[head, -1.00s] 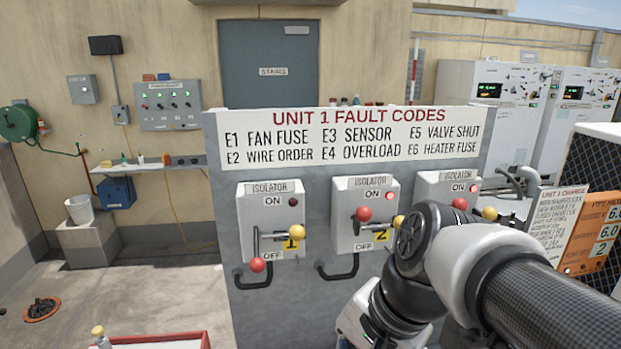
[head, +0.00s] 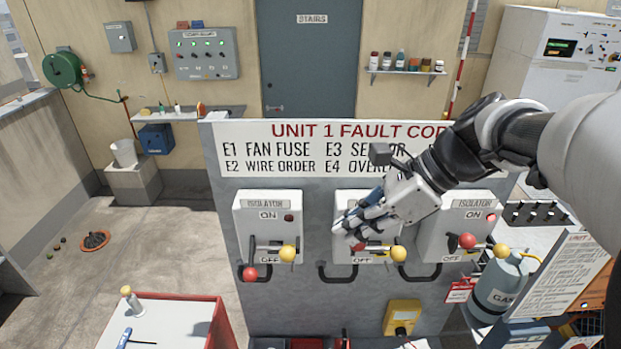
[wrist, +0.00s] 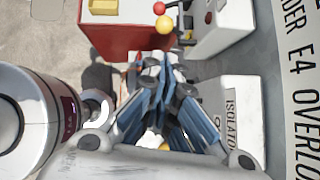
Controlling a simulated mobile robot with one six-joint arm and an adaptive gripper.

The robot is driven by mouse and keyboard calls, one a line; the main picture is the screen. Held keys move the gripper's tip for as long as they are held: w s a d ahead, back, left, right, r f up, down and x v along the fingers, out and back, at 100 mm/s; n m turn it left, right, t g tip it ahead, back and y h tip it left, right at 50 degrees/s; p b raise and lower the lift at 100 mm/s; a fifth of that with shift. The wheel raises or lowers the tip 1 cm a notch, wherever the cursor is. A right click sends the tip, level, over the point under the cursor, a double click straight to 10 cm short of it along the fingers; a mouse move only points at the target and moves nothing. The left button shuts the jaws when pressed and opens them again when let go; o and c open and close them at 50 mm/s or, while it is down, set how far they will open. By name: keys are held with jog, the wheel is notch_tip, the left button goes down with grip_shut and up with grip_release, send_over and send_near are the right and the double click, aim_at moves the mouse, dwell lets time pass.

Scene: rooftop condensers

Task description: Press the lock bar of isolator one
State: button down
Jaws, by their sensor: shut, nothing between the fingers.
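Isolator one (head: 267,222) is the left grey box on the panel. Its red knob (head: 250,274) hangs low by OFF, its lamp is dark, and its yellow-knobbed bar (head: 288,254) sticks out at the lower right. In the wrist view its red (wrist: 159,8) and yellow (wrist: 164,25) knobs show at the top, beyond the fingertips. My gripper (head: 343,232) is shut and empty, in front of isolator two (head: 345,205), to the right of isolator one. It also shows in the wrist view (wrist: 158,68). I cannot tell its distance from the panel.
Isolator two's red (head: 357,246) and yellow (head: 398,254) knobs lie close to my fingers. Isolator three (head: 462,222) is to the right. Black handles (head: 338,279) project below the boxes. A red-edged bench (head: 215,325) stands lower left. Space before isolator one looks clear.

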aim_at(291, 254)
jog(key=shift+a, duration=0.1)
jog(key=x, duration=1)
jog(key=shift+b, duration=0.3)
jog(key=a+p, duration=0.1)
jog(key=a, duration=0.2)
jog(key=shift+w+a, duration=0.1)
jog(key=shift+a, duration=0.3)
jog(key=shift+d, duration=0.1)
jog(key=shift+r, duration=0.1)
